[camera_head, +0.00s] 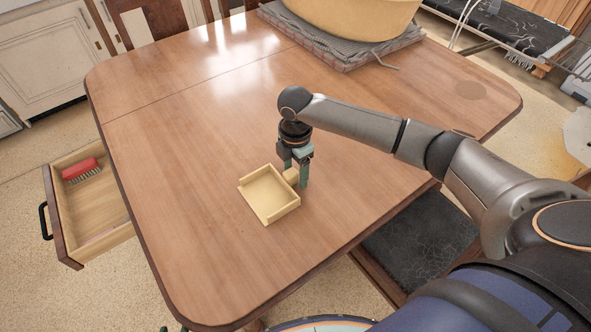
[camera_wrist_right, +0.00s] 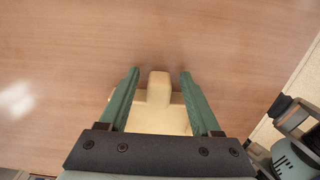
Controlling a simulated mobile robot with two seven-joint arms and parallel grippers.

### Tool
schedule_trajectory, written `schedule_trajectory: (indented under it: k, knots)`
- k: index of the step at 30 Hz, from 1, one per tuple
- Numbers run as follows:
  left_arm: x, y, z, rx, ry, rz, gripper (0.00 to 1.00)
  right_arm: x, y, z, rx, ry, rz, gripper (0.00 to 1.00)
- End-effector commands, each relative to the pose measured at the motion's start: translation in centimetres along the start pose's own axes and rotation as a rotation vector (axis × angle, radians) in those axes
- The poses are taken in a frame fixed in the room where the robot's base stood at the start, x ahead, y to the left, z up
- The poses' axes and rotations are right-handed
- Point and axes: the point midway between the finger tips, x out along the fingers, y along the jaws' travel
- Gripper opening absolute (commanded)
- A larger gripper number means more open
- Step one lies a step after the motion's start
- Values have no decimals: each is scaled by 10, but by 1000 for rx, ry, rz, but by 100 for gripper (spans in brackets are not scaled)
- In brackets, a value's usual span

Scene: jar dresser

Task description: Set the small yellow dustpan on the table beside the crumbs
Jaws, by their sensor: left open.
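The small yellow dustpan (camera_head: 268,194) lies flat on the wooden table near its front edge, tray open upward. Its short handle (camera_wrist_right: 159,88) points toward the top in the right wrist view. My right gripper (camera_head: 296,178) is down at the handle, with its fingers apart on either side of it. The right wrist view (camera_wrist_right: 159,80) shows a gap between the handle and each finger. Only small tips of my left gripper (camera_head: 174,329) show at the bottom edge, apart.
A large yellow basin (camera_head: 350,18) stands on a grey mat (camera_head: 345,58) at the table's back. An open drawer (camera_head: 100,205) at the left holds a red brush (camera_head: 81,170). A dark-seated chair (camera_head: 420,235) is by the front edge. The table's left and middle are clear.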

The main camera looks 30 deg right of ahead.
Motion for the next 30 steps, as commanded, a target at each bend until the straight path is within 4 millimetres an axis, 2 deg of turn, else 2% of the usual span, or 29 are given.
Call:
schedule_trajectory:
  k: [8,11,21,25,30]
  knots:
    - [0,-2,2,1,-4,-3,50,-5,0,0,-1,1,2,64]
    - [-1,-2,1,1,-5,-4,50,-18,1,0,0,1,3,64]
    - [-6,-6,-5,1,5,-14,50,-90,1,0,0,1,4,64]
    - [-7,-7,-4,0,6,-15,50,-109,1,0,0,1,3,64]
    - [-8,-6,-3,-1,2,-15,50,-121,1,0,1,1,1,64]
